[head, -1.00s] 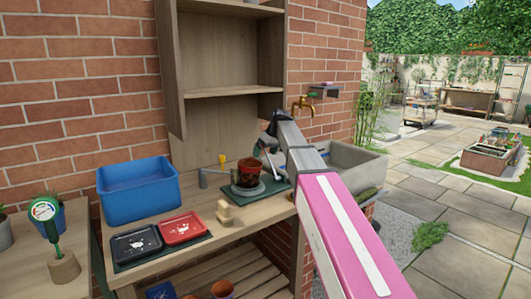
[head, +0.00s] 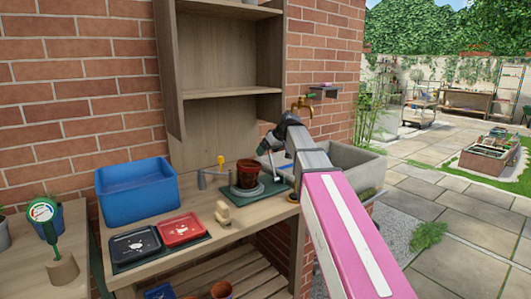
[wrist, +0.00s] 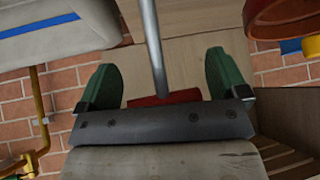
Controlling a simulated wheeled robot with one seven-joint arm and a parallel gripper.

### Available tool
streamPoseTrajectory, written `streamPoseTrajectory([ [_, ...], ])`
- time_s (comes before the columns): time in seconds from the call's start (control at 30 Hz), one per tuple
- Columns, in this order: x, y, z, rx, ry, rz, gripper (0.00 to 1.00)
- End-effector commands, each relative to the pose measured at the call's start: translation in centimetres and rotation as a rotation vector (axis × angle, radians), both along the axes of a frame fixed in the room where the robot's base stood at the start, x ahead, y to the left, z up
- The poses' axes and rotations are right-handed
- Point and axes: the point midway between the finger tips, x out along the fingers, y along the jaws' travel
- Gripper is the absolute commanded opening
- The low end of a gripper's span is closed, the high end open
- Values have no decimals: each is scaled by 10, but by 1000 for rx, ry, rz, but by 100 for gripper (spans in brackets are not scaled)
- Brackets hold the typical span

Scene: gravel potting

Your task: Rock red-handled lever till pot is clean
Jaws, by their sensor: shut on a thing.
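A terracotta pot (head: 249,173) stands upright on a round grey base on a green mat (head: 282,192) at the right of the bench; its side shows at the top right of the wrist view (wrist: 285,18). The lever is a metal rod (wrist: 150,40) with a red handle (wrist: 165,97). In the wrist view my gripper (wrist: 162,75) has its green fingers on either side of the rod, shut on the red handle. In the head view my gripper (head: 268,143) is just right of the pot, partly hidden by my arm. Any dirt on the pot is too small to make out.
A blue tub (head: 138,193), black tray (head: 135,245), red tray (head: 182,230) and pale brush-like block (head: 223,212) are on the bench to the left. A yellow-topped fixture (head: 221,161) stands beside the pot. A stone sink (head: 345,165) and brass tap (head: 302,106) are at right.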

Motion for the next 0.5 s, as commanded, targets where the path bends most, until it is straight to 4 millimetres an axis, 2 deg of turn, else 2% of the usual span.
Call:
streamPoseTrajectory([
  [0.03,-8,-5,2,23,-33,-7,49],
  [0.17,-19,-13,6,79,-117,-8,49],
  [0.5,-36,-25,13,79,-115,-7,46],
])
